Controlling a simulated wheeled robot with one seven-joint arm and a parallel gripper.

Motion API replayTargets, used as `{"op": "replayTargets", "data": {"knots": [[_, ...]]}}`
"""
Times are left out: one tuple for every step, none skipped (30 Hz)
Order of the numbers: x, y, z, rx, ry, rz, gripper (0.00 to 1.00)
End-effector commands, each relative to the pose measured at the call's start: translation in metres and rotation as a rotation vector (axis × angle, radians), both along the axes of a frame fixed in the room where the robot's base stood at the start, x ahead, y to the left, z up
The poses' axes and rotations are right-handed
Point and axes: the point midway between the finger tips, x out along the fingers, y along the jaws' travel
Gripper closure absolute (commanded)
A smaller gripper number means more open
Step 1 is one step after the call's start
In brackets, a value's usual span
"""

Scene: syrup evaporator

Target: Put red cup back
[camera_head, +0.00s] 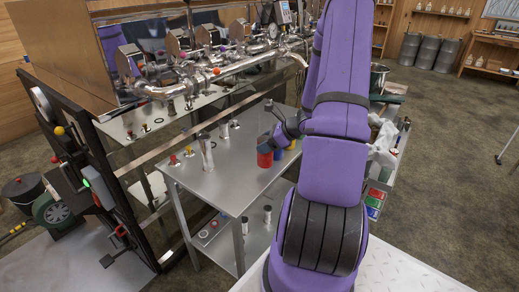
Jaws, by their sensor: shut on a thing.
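The red cup (265,159) is upright at the right part of the grey metal table (222,179). My gripper (267,147) is shut on it from above, and the dark fingers cover its top. I cannot tell whether the cup's base touches the table. A blue cup (278,153) is close to its right, and a yellow cup (292,145) is beyond that, partly hidden by my arm.
A tall metal cylinder (206,151) stands on the table left of the cups. Red-topped and yellow-topped small items (189,151) are near the far left edge. Steel pipework (225,70) runs above the back. The table's front area is clear.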

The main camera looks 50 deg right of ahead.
Motion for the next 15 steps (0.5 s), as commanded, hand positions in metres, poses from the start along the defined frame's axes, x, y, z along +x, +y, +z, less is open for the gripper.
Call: {"op": "replayTargets", "data": {"knots": [[0.008, -0.001, -0.001, 0.0, -0.001, 0.002, 0.66], [0.012, -0.001, -0.001, 0.0, 0.0, 0.001, 0.66], [0.017, -0.002, -0.002, -0.001, 0.001, 0.001, 0.66], [0.02, -0.002, -0.002, -0.001, 0.001, 0.001, 0.66], [0.023, -0.002, -0.002, 0.0, 0.0, 0.001, 0.66], [0.025, -0.002, -0.003, 0.0, 0.0, 0.001, 0.66], [0.027, -0.002, -0.003, 0.0, 0.0, 0.0, 0.66], [0.027, -0.002, -0.003, 0.0, 0.0, 0.0, 0.66], [0.028, -0.002, -0.003, 0.0, 0.0, 0.0, 0.66], [0.028, -0.002, -0.004, 0.001, 0.0, -0.001, 0.66], [0.028, -0.002, -0.005, 0.001, 0.001, -0.001, 0.66], [0.028, -0.002, -0.007, 0.001, 0.001, -0.001, 0.66], [0.028, -0.002, -0.009, 0.002, 0.001, -0.002, 0.66], [0.028, -0.002, -0.012, 0.003, 0.001, -0.002, 0.66], [0.028, -0.002, -0.016, 0.003, 0.002, -0.002, 0.66]]}}
